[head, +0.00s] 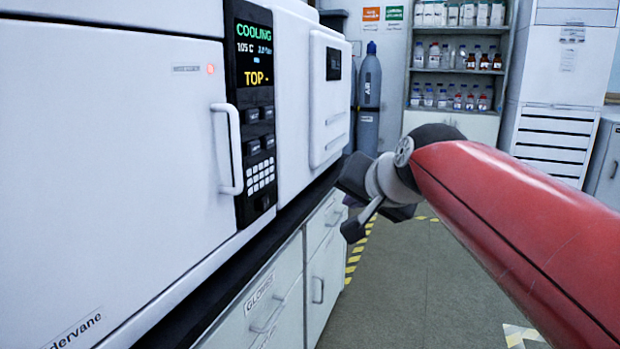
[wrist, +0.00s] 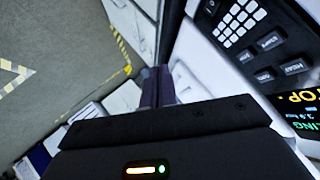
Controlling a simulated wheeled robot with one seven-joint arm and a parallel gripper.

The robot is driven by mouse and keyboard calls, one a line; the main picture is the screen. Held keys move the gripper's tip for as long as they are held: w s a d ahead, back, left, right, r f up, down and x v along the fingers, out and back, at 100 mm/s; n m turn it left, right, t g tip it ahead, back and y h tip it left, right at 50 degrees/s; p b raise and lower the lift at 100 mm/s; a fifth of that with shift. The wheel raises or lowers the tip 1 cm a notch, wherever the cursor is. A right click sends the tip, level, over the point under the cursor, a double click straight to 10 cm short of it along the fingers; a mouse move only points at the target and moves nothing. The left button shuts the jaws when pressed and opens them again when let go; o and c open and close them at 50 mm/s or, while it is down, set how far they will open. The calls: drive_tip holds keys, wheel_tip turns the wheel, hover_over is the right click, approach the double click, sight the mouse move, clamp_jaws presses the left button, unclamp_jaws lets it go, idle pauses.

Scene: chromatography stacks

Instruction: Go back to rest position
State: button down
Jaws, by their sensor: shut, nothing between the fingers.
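My gripper (head: 352,228) hangs in the air at the end of my red arm, in the middle of the head view. It is in front of the bench drawers and below the keypad panel's height. In the wrist view its fingers (wrist: 157,82) show beyond the dark gripper body and are together, with nothing seen between them. The fingertips are small and dark in the head view.
A white oven-like instrument (head: 120,130) with a door handle (head: 228,150) stands close on the left; its display (head: 254,55) reads COOLING. Bench drawers (head: 265,310) are below. A gas cylinder (head: 369,95) and bottle shelves (head: 455,70) stand behind. The floor (head: 430,290) is clear.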

drive_tip(key=s+d+f+n+g+h, duration=0.2)
drive_tip(key=s+d+f, duration=0.2)
drive_tip(key=s+f, duration=0.7)
drive_tip(key=s+d+f+n+g+h, duration=0.1)
drive_tip(key=s+d+f+g, duration=0.2)
drive_tip(key=s+f, duration=0.8)
drive_tip(key=shift+d+f+n+h, duration=0.4)
drive_tip(key=shift+d+f, duration=0.1)
drive_tip(key=shift+d, duration=0.5)
